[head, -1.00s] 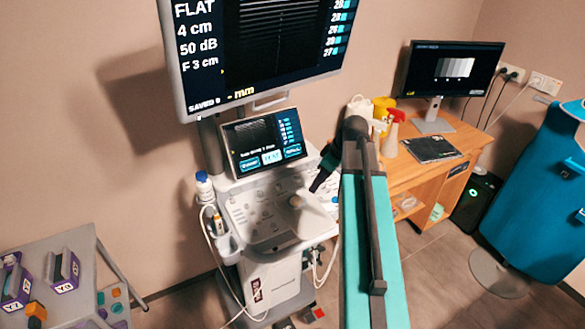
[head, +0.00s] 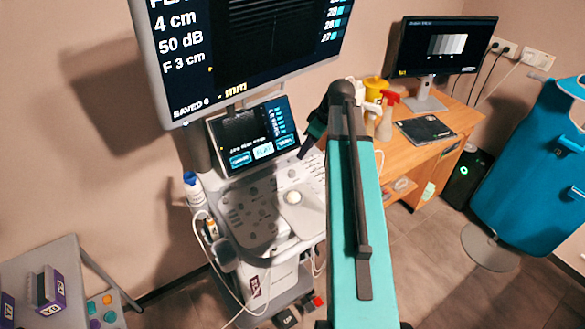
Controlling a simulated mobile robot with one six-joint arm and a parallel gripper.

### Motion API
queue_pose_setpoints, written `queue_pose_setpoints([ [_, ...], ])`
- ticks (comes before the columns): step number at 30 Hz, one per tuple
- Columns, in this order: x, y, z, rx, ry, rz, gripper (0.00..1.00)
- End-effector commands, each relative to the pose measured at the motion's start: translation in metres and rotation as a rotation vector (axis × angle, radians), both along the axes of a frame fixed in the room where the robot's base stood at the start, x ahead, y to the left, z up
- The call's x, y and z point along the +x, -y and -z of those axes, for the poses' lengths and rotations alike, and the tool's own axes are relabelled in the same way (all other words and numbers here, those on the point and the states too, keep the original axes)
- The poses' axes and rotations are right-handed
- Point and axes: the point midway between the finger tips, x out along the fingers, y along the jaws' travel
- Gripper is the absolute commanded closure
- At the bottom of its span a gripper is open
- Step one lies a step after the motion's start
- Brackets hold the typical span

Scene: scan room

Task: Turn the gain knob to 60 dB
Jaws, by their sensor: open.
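The ultrasound machine's large monitor (head: 270,45) reads 4 cm, 50 dB and F 3 cm, with its top line cut off. Below it is a small touch screen (head: 252,138) with blue buttons. The grey control panel (head: 236,212) carries several small knobs and buttons and a round pale control (head: 293,197) at its right part. Which knob is the gain knob cannot be told at this size. My gripper (head: 304,153) is dark and small in view, over the rear right of the panel, beside the touch screen's lower right corner. It appears empty; contact with a knob cannot be made out.
My teal arm hides the panel's right side. A grey cart (head: 60,255) is lower left.

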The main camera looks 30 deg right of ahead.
Motion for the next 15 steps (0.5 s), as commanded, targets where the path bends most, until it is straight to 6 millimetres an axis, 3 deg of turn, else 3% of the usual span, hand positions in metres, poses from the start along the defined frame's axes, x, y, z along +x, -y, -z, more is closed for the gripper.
queue_pose_setpoints([
  [15, 0.005, -0.003, 0.014, 0.001, -0.002, -0.001, 0.57],
])
